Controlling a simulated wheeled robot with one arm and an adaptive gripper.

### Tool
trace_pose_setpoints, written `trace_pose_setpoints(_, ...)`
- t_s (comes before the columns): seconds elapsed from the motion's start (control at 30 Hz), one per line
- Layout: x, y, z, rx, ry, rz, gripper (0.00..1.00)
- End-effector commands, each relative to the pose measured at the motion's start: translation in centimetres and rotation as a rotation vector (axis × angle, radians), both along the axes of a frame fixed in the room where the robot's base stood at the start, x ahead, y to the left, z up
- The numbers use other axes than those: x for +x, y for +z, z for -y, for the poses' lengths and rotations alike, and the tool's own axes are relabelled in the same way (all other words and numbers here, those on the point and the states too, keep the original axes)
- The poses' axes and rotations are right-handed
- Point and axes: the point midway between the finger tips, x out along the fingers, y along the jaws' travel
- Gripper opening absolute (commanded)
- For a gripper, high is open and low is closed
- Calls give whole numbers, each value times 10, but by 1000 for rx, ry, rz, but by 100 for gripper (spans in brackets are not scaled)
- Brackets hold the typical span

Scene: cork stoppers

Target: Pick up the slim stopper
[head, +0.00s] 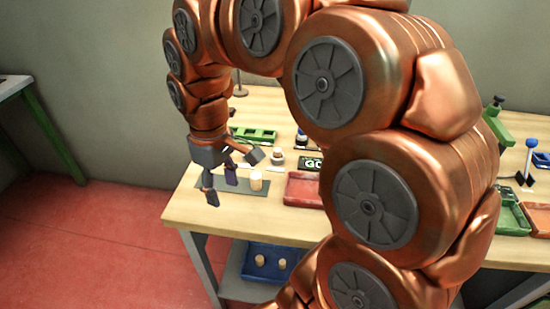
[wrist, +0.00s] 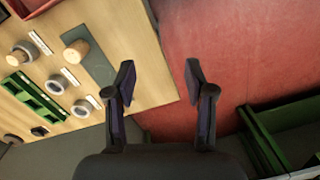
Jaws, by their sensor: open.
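A pale cork stopper (head: 256,181) stands on a grey mat (head: 180,182) near the front left of the table. In the wrist view the same stopper (wrist: 75,53) stands on the grey mat (wrist: 98,68), left of my fingers. Another cork (wrist: 17,58) sits in a round pale holder (wrist: 31,47) further left. I cannot tell for sure which one is the slim stopper. My gripper (head: 231,178) is open and empty, above the table's left end, beside the stopper and apart from it. In the wrist view, my gripper (wrist: 159,80) spans the table edge and the red floor.
Pale round holders with white labels (wrist: 69,76) and a green tray (wrist: 30,95) stand near the mat. A red tray (head: 304,188) lies right of the stopper. A blue tray (head: 270,262) with corks is on the lower shelf. My arm hides much of the table.

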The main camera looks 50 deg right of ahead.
Motion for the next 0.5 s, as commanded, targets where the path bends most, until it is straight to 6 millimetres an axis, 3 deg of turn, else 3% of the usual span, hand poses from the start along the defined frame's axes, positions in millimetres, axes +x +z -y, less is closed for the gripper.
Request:
trace_pose_setpoints(0.03, 18, -2, 16, 4, 10, 13, 54)
trace_pose_setpoints(0.2, 61, -3, 76, 9, 59, 47, 54)
trace_pose_setpoints(0.4, 92, -12, 160, 4, 76, 72, 54)
trace_pose_setpoints(0.5, 96, -18, 200, -5, 76, 77, 54)
